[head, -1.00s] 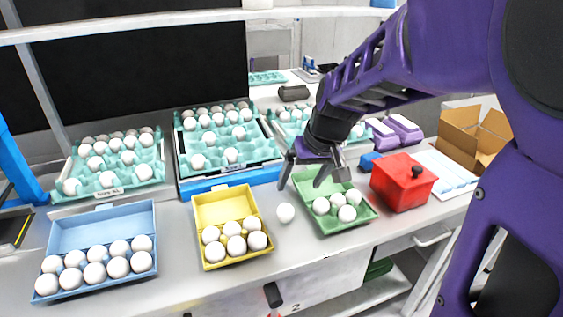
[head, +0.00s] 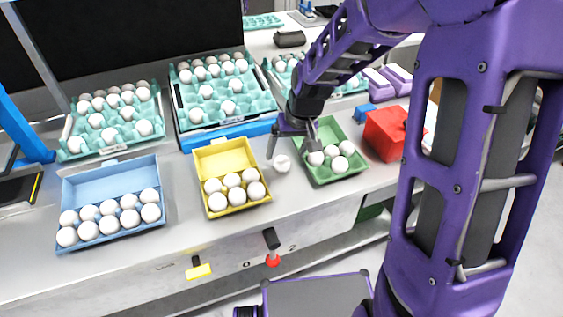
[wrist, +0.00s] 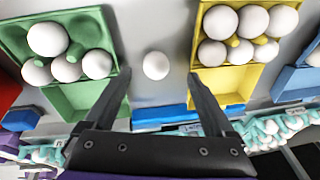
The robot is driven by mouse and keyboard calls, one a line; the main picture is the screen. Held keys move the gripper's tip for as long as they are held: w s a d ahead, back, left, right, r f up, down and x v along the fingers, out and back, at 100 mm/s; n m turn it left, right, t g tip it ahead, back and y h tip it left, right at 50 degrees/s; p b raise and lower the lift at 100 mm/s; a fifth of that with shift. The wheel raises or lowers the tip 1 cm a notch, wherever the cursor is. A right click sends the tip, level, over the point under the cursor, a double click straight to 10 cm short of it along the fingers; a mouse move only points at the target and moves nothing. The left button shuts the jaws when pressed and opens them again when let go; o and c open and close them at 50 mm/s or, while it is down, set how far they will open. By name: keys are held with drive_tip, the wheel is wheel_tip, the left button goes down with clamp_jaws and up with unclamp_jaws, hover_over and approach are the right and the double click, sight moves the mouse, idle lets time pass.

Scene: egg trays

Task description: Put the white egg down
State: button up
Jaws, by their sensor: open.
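A white egg (head: 281,163) rests on the grey table, in the gap between the yellow carton (head: 216,159) and the green carton (head: 327,131). My gripper (head: 292,148) is open and empty, just above and behind this egg, with its fingers spread. In the wrist view the egg (wrist: 156,65) lies on the bare table, ahead of and between the two open fingers (wrist: 159,76), and touches neither. The yellow carton (wrist: 232,84) is on its right and the green carton (wrist: 85,95) on its left, both holding several eggs.
A blue carton (head: 110,179) with several eggs stands on the left. Teal trays (head: 145,104) of eggs line the back. A red box (head: 385,140) stands right of the green carton. Bare table lies in front of the loose egg.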

sight(284, 159)
drive_tip(key=shift+w+x, duration=0.25)
drive_tip(key=shift+x, duration=1.35)
drive_tip(key=shift+w+x, duration=0.25)
drive_tip(key=shift+x, duration=1.3)
drive_tip(key=shift+d, duration=0.2)
drive_tip(key=c, duration=0.9)
